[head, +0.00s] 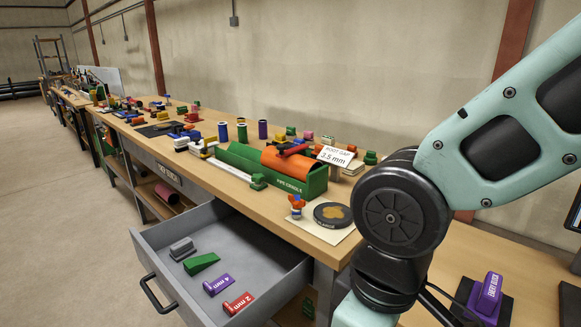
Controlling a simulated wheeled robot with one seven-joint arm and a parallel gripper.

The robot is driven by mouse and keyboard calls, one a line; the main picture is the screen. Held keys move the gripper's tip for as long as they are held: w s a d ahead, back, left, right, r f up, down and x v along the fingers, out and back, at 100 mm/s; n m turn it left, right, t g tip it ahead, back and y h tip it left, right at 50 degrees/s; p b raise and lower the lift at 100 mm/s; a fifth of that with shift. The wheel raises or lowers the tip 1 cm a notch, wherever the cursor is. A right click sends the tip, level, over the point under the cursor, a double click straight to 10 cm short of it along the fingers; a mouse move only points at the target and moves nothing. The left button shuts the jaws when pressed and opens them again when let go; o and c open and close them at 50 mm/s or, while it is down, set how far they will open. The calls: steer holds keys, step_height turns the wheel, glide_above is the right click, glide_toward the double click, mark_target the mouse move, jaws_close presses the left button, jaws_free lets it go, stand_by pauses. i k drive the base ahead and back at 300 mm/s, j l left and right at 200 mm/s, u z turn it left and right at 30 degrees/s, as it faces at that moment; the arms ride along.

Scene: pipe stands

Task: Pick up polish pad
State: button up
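A round dark disc with a tan patch on top (333,214) looks like the polish pad, though I cannot read the small lettering on its rim. It lies flat on a pale sheet (306,227) at the near right corner of the workbench. A small orange and blue object (296,206) stands on the sheet just left of it. My arm's black and teal links fill the right side of the head view, close to the right of the disc. My gripper is out of view.
A grey drawer (239,227) stands open below the bench, holding a green wedge (201,263), a purple block (218,285) and a red block (238,303). A green pipe cradle (285,180) stands behind the disc. A purple-topped block (486,296) lies on the right-hand bench.

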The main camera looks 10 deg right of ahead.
mark_target(182, 249)
steer(key=i+j, duration=0.15)
steer(key=j, duration=0.25)
steer(key=i+j, duration=0.15)
steer(key=j, duration=0.2)
steer(key=i+j, duration=0.15)
steer(key=j, duration=0.25)
steer(key=i+j, duration=0.15)
steer(key=j, duration=0.2)
steer(key=i+j, duration=0.15)
steer(key=j, duration=0.25)
steer(key=i+j+z, duration=0.1)
steer(key=j, duration=0.25)
steer(key=i+j, duration=0.15)
steer(key=j, duration=0.25)
steer(key=i+j, duration=0.15)
steer(key=j, duration=0.25)
